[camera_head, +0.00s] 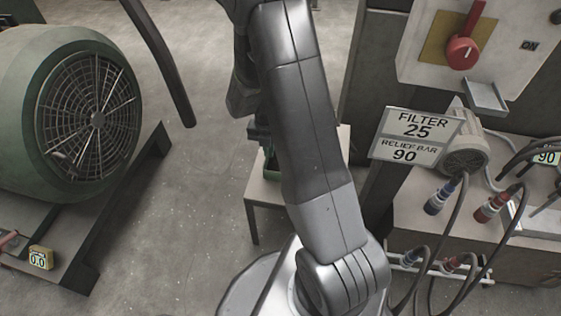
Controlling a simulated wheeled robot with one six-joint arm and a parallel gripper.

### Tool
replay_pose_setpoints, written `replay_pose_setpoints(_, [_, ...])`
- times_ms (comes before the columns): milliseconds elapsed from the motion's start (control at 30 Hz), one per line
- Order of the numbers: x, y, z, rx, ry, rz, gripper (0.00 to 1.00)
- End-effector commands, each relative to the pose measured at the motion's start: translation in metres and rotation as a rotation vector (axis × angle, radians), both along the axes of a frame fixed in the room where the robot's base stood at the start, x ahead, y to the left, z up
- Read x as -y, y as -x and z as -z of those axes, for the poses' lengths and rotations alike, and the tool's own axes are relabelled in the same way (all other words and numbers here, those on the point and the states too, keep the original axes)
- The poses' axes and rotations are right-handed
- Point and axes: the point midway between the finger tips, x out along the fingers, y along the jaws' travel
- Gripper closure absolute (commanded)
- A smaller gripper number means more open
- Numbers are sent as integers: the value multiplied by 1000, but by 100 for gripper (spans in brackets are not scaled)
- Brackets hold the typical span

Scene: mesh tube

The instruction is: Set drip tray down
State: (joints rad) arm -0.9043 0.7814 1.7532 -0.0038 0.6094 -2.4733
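A dark green, tray-like object (270,168) shows in part on or just above a small pale table (262,192). My arm hides most of it, so I cannot tell whether it rests on the table or whether it is the drip tray. The end of my gripper (259,133) shows as a small dark shape just above the green object, beside my arm link. I cannot see its fingertips clearly, or whether they touch the green object. A small grey metal tray (486,97) sits under the red rotary switch at upper right.
A large green motor (60,120) with a fan grille stands at left on a dark base. At right are a red rotary switch (462,52), a FILTER 25 sign (415,135), and a bench (420,232) with hoses and blue and red couplings. Floor between is clear.

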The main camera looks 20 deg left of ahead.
Motion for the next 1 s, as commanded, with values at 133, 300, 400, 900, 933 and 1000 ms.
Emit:
replay_pose_setpoints(133, [1, 0, 31, -1, 2, 1, 100])
replay_pose_setpoints(300, [1, 0, 45, 0, 2, 2, 100])
replay_pose_setpoints(400, [0, 0, 60, -1, 1, 2, 100])
replay_pose_setpoints(900, [0, 0, 76, 0, 0, 3, 100])
replay_pose_setpoints(933, [0, 0, 75, 0, 0, 3, 91])
replay_pose_setpoints(1000, [0, 0, 75, 0, 0, 3, 77])
